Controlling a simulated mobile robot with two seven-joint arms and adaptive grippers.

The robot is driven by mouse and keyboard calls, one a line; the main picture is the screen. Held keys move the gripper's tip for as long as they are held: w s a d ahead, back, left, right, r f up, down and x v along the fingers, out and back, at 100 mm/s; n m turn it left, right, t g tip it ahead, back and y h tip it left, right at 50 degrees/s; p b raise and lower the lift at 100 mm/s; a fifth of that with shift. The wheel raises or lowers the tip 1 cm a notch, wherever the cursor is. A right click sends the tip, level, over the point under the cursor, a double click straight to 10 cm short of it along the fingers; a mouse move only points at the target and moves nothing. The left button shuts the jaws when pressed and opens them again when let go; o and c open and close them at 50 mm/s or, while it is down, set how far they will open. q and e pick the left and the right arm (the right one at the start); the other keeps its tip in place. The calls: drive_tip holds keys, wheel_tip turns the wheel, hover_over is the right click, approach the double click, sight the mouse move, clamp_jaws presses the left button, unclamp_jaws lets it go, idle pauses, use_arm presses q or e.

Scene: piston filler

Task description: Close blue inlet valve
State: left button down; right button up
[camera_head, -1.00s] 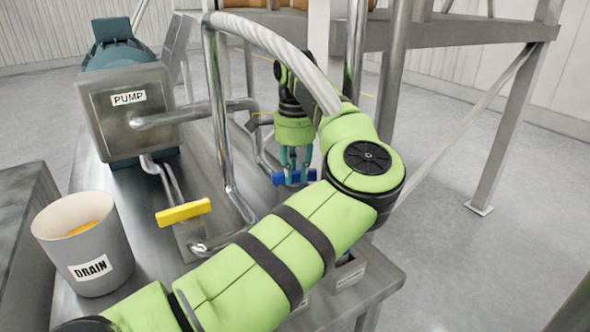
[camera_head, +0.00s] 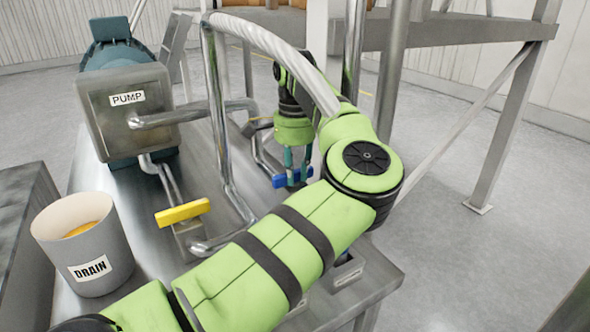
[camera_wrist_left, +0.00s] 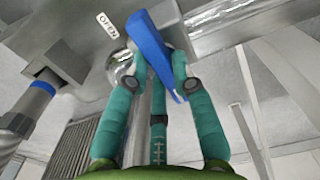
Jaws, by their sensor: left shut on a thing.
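The blue inlet valve handle (camera_head: 292,178) shows in the head view behind my left forearm, which hides part of the valve below it. In the left wrist view the blue handle (camera_wrist_left: 152,52) runs at a slant between my fingers. My left gripper (camera_head: 294,160) reaches down onto the handle. In the left wrist view the left gripper (camera_wrist_left: 158,70) has its teal fingers on both sides of the handle, shut on it. A label beside the handle appears to read OPEN. My right gripper is not in view.
A yellow valve handle (camera_head: 183,212) stands on the steel table left of my forearm. A pump (camera_head: 128,110), metal pipes (camera_head: 219,120) and a grey DRAIN bucket (camera_head: 84,245) are at the left. Open floor lies to the right.

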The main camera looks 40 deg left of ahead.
use_arm(q)
drive_tip(key=c, duration=1)
unclamp_jaws()
drive_tip(key=shift+c, duration=0.2)
wheel_tip(320, 180, up, 12)
